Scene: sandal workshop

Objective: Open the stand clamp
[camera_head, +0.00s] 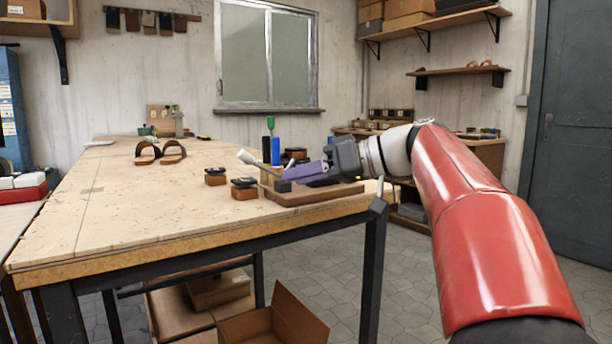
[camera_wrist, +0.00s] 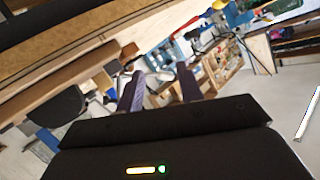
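A wooden stand base (camera_head: 315,194) sits at the right front corner of the workbench, with a short wooden upright (camera_head: 266,176) at its left end. A pale rod-like piece (camera_head: 245,157) leans at the top of the upright; I cannot tell for sure whether it is the clamp's lever. My gripper (camera_head: 298,173) reaches in from the right, low over the base, and covers much of the stand. In the wrist view its two purple fingers (camera_wrist: 158,84) stand apart. Light grey parts show beyond the gap, and I see nothing clearly held. The clamp's jaws are hidden.
Small dark-topped blocks (camera_head: 244,188) stand left of the stand. A green-handled tool (camera_head: 270,124) and a blue upright item (camera_head: 275,151) rise behind it. Sandals (camera_head: 160,152) lie farther back. The left front of the workbench (camera_head: 110,215) is clear.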

